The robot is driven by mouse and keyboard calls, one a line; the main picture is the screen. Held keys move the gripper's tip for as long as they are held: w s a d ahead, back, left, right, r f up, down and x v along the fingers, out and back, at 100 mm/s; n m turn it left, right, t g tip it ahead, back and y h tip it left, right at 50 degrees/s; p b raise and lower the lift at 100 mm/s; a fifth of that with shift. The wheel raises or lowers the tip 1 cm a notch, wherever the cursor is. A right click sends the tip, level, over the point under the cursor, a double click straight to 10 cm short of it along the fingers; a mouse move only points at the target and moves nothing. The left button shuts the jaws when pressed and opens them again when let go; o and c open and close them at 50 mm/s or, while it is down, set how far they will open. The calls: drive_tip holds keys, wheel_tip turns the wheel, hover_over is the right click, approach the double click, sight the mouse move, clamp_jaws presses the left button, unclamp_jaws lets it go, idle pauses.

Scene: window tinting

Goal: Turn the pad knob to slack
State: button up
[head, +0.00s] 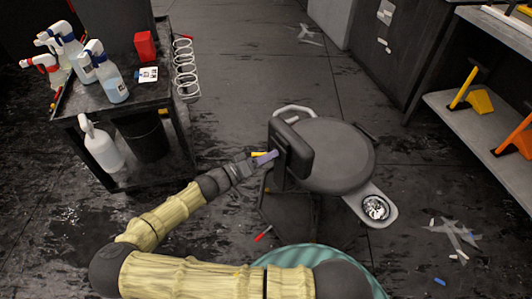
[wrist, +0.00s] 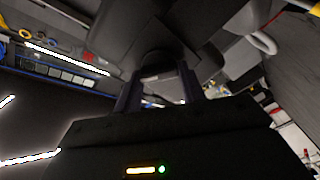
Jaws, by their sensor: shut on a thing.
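A stool with a round dark grey seat (head: 338,157) stands in the middle of the head view, and its upright black pad (head: 291,146) is on the seat's left side. My gripper (head: 270,157) reaches in from the left, with its purple fingers at the pad's back. In the wrist view, the two purple fingers of my gripper (wrist: 160,88) stand on either side of a dark rounded knob (wrist: 158,66) under the pad's dark underside. The gripper is shut on this knob. In the head view the knob is hidden by the fingers and pad, and its turn setting cannot be read.
A black cart (head: 115,108) with spray bottles stands at the left. A metal dish (head: 376,207) sits on the stool's side tray. Shelves with yellow and orange tools (head: 474,98) are at the right. Scraps lie on the floor, which is open behind the stool.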

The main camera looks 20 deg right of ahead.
drive_tip(key=n+p, duration=0.5)
drive_tip(key=n, duration=0.6)
drive_tip(key=n+p, duration=0.4)
drive_tip(key=n, duration=0.7)
drive_tip(key=n+p, duration=0.5)
drive_tip(key=n, duration=0.6)
drive_tip(key=shift+s+d+f+p, duration=0.1)
drive_tip(key=shift+s+f+p, duration=0.2)
drive_tip(key=shift+s+f, duration=0.1)
drive_tip(key=shift+n, duration=0.3)
drive_tip(key=o, duration=1)
drive_tip(key=shift+w, duration=0.1)
